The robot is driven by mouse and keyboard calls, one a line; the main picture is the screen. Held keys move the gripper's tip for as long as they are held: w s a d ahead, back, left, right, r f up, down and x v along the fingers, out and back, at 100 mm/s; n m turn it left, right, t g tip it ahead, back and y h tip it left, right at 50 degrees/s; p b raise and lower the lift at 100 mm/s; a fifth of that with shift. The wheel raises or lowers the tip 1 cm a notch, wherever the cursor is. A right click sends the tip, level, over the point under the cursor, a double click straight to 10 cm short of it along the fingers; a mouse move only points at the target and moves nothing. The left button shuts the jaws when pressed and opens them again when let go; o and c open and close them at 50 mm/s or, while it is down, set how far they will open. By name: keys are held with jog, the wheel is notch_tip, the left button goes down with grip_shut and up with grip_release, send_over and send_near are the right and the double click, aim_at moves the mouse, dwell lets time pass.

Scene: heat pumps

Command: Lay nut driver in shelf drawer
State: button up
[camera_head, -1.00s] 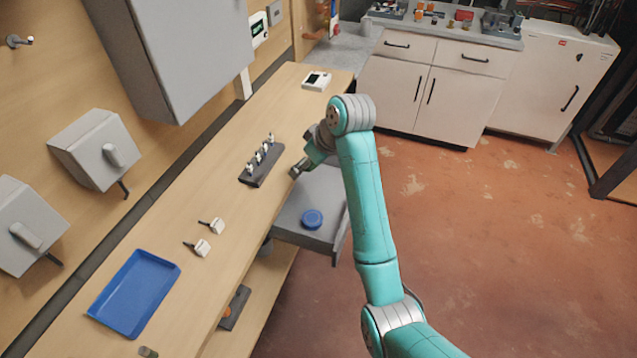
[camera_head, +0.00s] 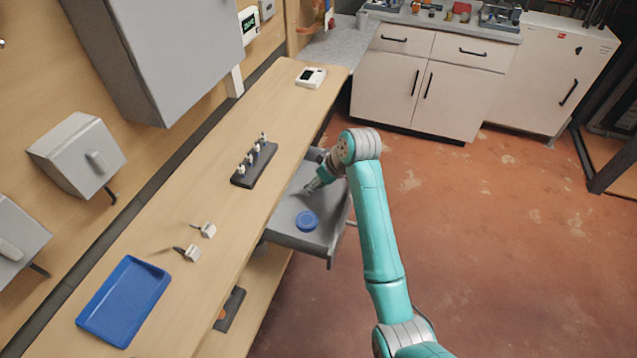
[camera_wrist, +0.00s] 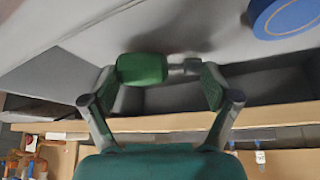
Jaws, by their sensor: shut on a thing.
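The grey shelf drawer (camera_head: 290,234) is pulled out from under the wooden bench. A round blue item (camera_head: 307,221) lies on its floor and also shows at the top right of the wrist view (camera_wrist: 285,18). My gripper (camera_head: 311,186) is over the inner part of the drawer, low by its floor. In the wrist view my gripper (camera_wrist: 160,80) is shut on the nut driver, whose green handle (camera_wrist: 142,68) and short grey metal part (camera_wrist: 184,66) show between the fingers. In the head view the driver is too small to make out. I cannot tell whether it touches the drawer floor.
The bench (camera_head: 215,215) runs along the drawer's left side. On it are a dark rack with several small upright items (camera_head: 252,166), two white-headed pieces (camera_head: 190,252), a blue tray (camera_head: 124,300) and a white device (camera_head: 310,77). The floor on the right is clear.

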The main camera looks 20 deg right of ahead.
jog(key=shift+f, duration=0.6)
jog(key=shift+f, duration=0.1)
jog(key=o, duration=0.9)
jog(key=shift+o, duration=0.2)
jog(key=v, duration=1.2)
